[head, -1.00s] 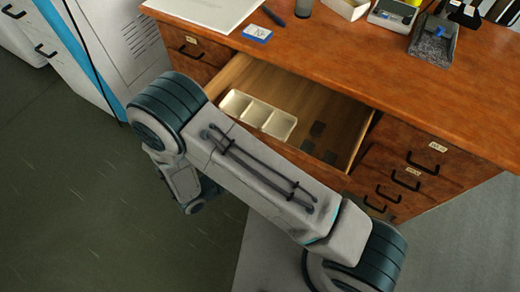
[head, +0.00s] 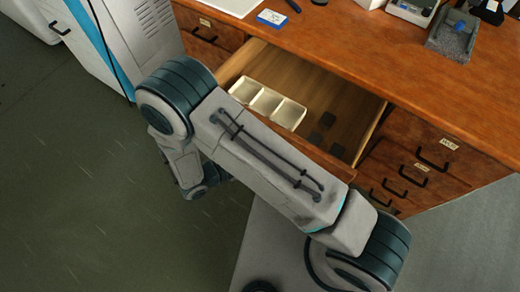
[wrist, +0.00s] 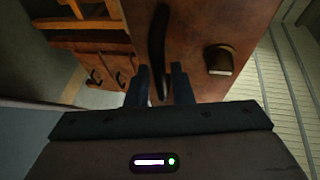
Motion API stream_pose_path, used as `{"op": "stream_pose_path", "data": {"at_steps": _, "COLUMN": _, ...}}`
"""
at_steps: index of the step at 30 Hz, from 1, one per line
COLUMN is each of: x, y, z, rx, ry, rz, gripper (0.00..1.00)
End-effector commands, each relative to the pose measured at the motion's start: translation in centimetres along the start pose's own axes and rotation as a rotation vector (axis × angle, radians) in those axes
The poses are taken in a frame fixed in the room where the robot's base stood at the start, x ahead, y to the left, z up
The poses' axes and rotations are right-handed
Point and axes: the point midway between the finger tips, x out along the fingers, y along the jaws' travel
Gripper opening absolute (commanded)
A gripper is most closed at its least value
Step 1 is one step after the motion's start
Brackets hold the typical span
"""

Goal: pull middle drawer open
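The middle drawer (head: 345,117) of the brown wooden desk stands well open in the head view, its wooden inside showing. A white divided tray (head: 268,103) and several dark flat pieces lie in it. My arm crosses in front of the drawer and hides most of its front; my gripper is hidden there. In the wrist view the reddish-brown drawer front (wrist: 205,30) carries a black bar handle (wrist: 157,45). My gripper (wrist: 161,84) has one finger on each side of the handle and appears closed on it. A small metal fitting (wrist: 219,60) sits right of the handle.
Closed drawers with black handles (head: 436,160) are at the desk's right; another (head: 207,34) is at its left. The desktop (head: 360,45) holds a blue-and-white box (head: 271,18) and other items. A grey cabinet (head: 135,30) stands at left. The dark floor (head: 90,200) is clear.

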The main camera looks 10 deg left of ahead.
Motion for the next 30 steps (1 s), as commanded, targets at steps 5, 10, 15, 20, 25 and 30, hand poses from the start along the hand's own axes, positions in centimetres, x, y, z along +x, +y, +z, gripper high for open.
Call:
{"op": "stream_pose_path", "data": {"at_steps": 5, "x": -3.6, "y": 0.0, "z": 0.0, "rx": 0.000, "ry": -0.004, "rz": 0.002, "gripper": 0.20}}
{"op": "stream_pose_path", "data": {"at_steps": 10, "x": -7.6, "y": 0.0, "z": 0.0, "rx": 0.000, "ry": -0.003, "rz": 0.002, "gripper": 0.20}}
{"op": "stream_pose_path", "data": {"at_steps": 15, "x": -10.8, "y": 0.0, "z": -0.1, "rx": 0.000, "ry": 0.000, "rz": 0.002, "gripper": 0.20}}
{"op": "stream_pose_path", "data": {"at_steps": 20, "x": -12.4, "y": 0.0, "z": 0.0, "rx": -0.001, "ry": 0.001, "rz": 0.001, "gripper": 0.20}}
{"op": "stream_pose_path", "data": {"at_steps": 25, "x": -13.0, "y": 0.0, "z": -0.1, "rx": -0.002, "ry": 0.002, "rz": 0.001, "gripper": 0.20}}
{"op": "stream_pose_path", "data": {"at_steps": 30, "x": -12.9, "y": 0.0, "z": -0.1, "rx": -0.002, "ry": 0.002, "rz": 0.001, "gripper": 0.20}}
